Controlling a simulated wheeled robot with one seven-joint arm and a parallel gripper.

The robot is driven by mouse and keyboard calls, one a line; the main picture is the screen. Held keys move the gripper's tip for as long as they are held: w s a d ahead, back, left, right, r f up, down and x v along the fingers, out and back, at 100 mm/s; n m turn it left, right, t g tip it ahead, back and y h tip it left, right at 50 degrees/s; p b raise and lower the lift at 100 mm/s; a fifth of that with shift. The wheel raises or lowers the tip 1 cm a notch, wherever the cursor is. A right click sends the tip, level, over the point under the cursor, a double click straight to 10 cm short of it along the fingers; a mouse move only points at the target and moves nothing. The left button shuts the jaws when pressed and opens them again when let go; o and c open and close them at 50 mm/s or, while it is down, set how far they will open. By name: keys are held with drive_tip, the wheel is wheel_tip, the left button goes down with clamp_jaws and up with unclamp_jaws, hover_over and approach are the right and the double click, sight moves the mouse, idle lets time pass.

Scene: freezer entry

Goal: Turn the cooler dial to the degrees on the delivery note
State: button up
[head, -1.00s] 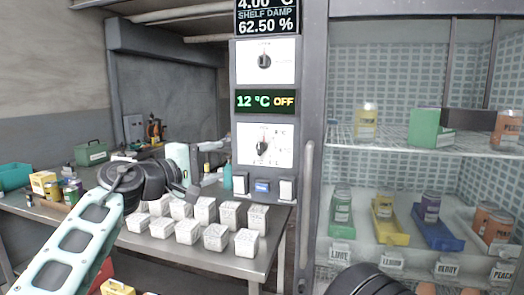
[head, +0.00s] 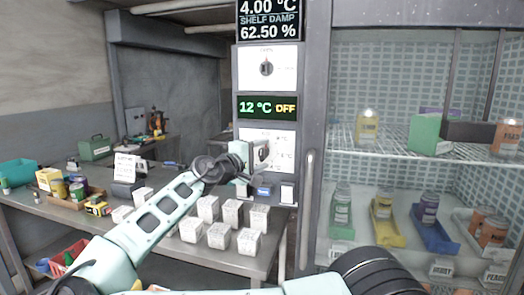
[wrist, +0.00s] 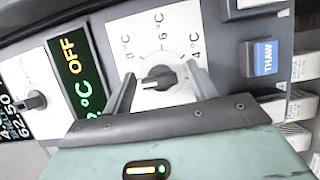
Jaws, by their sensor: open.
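I cannot tell which mark the bar points to. My gripper (wrist: 163,88) is open, with one finger on each side of the dial; contact is not clear. In the head view my gripper (head: 252,160) covers part of the lower dial plate (head: 252,135). The display (head: 267,107) above it reads 12 °C OFF. A white printed sheet (head: 127,167) stands on the bench at left, possibly the delivery note; its text is too small to read.
An upper dial (head: 266,68) sits above the display. A blue THAW button (wrist: 263,58) is close beside the dial plate. Several white boxes (head: 219,236) stand on the metal bench below. A glass-fronted cooler with a vertical handle (head: 308,205) is at right.

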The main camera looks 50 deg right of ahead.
drive_tip(key=shift+d, duration=0.3)
drive_tip(key=c, duration=1)
drive_tip(key=shift+m, duration=0.3)
drive_tip(key=m+y+b, duration=0.1)
drive_tip(key=m, duration=0.2)
drive_tip(key=shift+f+y, duration=0.15)
drive_tip(key=shift+y, duration=0.15)
drive_tip(key=m+t+y, duration=0.1)
drive_tip(key=m, duration=0.1)
drive_tip(key=m+y+b, duration=0.1)
drive_tip(key=m, duration=0.1)
drive_tip(key=shift+t, duration=0.4)
